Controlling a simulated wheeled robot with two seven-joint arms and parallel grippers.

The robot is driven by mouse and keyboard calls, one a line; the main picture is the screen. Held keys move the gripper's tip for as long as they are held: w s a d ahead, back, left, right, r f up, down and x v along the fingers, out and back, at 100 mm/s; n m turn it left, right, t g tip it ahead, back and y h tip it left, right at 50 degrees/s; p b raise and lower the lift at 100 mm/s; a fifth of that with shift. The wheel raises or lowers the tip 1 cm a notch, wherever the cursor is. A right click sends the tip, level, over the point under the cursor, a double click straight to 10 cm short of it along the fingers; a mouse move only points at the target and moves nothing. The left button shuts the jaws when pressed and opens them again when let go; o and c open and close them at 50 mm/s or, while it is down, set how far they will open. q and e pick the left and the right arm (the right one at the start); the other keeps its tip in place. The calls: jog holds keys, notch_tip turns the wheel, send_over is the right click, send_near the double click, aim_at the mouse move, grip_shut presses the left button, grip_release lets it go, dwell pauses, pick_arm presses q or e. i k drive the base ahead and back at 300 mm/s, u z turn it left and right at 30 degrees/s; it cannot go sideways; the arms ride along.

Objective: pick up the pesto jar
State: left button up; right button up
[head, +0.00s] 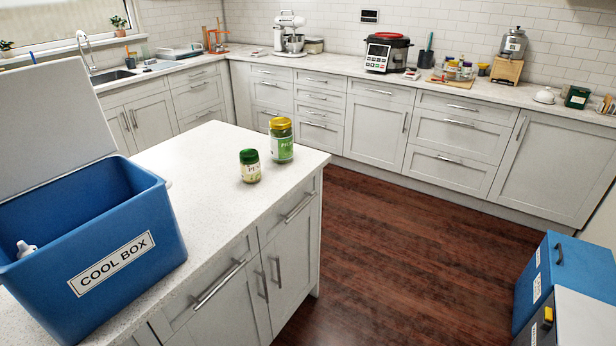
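Two jars stand upright near the far end of the white island counter. The smaller jar (250,166) has a dark green lid and a pale label whose letters seem to start with "PE"; it looks like the pesto jar. Just behind it and to its right stands a taller green jar (281,140) with a yellow lid and a green label that seems to start with "PI". The two jars are close but look apart. Neither of my grippers shows in the head view.
An open blue cool box (150,215) stands on the island's left part, with a small white object (26,248) inside. The island counter (205,150) is clear around the jars. Blue boxes (570,270) stand at the lower right. The wooden floor (400,260) between is clear.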

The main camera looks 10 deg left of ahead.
aim_at(250, 167)
jog(key=z, duration=0.5)
jog(key=i, duration=0.4)
jog(key=u, duration=1.05)
jog(key=i, duration=0.95)
jog(key=u, duration=1.05)
